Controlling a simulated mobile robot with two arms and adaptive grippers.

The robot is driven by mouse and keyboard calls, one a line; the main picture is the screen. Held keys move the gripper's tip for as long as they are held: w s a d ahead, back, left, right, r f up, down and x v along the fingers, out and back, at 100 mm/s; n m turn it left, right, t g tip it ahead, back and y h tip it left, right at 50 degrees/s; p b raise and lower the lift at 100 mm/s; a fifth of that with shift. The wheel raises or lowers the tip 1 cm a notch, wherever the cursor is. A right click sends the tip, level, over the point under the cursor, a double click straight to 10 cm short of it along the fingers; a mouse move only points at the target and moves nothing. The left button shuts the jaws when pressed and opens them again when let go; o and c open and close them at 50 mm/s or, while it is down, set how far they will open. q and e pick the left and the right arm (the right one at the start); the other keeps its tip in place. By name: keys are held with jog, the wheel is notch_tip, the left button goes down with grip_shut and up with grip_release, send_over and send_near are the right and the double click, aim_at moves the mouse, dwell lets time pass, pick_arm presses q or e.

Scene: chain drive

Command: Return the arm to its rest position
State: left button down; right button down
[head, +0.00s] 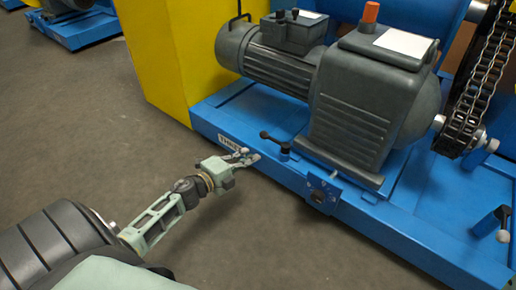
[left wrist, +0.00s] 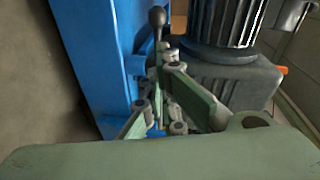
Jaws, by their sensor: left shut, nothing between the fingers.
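My left gripper (head: 246,156) reaches in from the lower left in the head view, beside the front edge of the blue machine base (head: 420,248). Its green fingers are shut and empty, and they show close up in the left wrist view (left wrist: 160,112). A dark lever with a ball knob (head: 265,135) stands on the base just beyond the fingertips. The lever also shows in the left wrist view (left wrist: 157,18). I cannot tell whether the fingers touch it. My right gripper is not in view.
A grey motor with a gearbox (head: 350,125) sits on the base, with a chain on sprockets (head: 485,75) at the right. Another lever with a pale knob (head: 503,235) stands at the right. A yellow block (head: 165,60) stands behind.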

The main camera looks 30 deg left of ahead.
pick_arm(q)
jog(key=shift+p+v, duration=0.45)
jog(key=shift+v, duration=1.3)
